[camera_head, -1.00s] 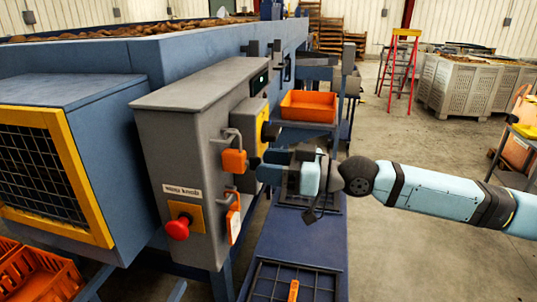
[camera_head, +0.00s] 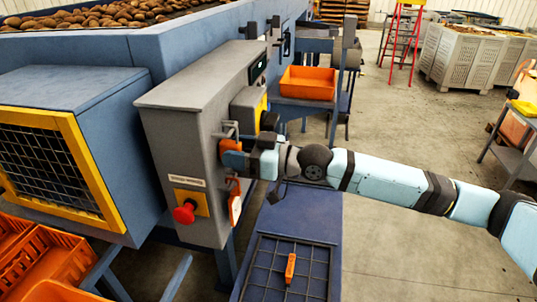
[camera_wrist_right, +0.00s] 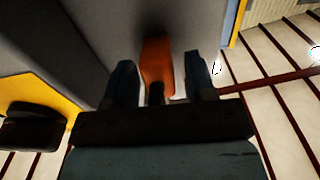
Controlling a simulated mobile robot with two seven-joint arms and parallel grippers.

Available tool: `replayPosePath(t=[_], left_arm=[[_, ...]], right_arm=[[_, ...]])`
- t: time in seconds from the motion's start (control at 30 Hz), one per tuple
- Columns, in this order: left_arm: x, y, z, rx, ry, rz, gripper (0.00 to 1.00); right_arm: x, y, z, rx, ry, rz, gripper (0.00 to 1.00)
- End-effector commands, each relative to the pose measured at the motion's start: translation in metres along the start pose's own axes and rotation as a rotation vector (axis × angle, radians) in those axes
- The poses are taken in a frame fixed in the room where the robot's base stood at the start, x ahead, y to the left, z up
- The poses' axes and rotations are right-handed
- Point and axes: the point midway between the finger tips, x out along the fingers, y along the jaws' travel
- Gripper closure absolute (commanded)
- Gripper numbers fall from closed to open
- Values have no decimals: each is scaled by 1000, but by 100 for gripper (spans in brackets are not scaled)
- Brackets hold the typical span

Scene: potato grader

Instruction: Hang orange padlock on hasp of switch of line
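The orange padlock (camera_head: 230,146) is at the hasp (camera_head: 229,130) on the side of the grey switch box (camera_head: 185,135), below the yellow-backed switch (camera_head: 262,112). Its body is partly hidden by my right gripper (camera_head: 244,158), which comes in from the right. In the right wrist view the padlock (camera_wrist_right: 157,62) stands between the two blue fingers of my right gripper (camera_wrist_right: 160,80). A gap shows between it and the right finger, so the gripper looks open around it. Whether the shackle is through the hasp is hidden. My left gripper is not in view.
Below the padlock hang an orange and white tag (camera_head: 235,208) and, to its left, a red knob (camera_head: 184,214). An orange tray (camera_head: 307,82) sits behind my arm. A small orange item (camera_head: 290,268) lies on the grid (camera_head: 262,280) below.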

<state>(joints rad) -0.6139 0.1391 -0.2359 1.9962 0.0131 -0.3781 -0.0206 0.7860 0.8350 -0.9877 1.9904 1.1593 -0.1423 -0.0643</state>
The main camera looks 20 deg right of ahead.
Motion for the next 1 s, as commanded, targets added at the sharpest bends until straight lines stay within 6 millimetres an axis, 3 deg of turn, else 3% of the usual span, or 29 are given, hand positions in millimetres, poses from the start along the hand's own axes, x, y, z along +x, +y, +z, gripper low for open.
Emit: replayPosePath(t=[0.03,0.17,0.2,1.0], left_arm=[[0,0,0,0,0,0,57],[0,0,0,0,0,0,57],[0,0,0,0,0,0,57],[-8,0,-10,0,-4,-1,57]], right_arm=[[1,-1,2,2,-3,-2,60],[1,-1,2,3,-3,-2,90],[1,-1,2,3,-3,-2,93],[1,-2,-23,0,3,-3,97]])
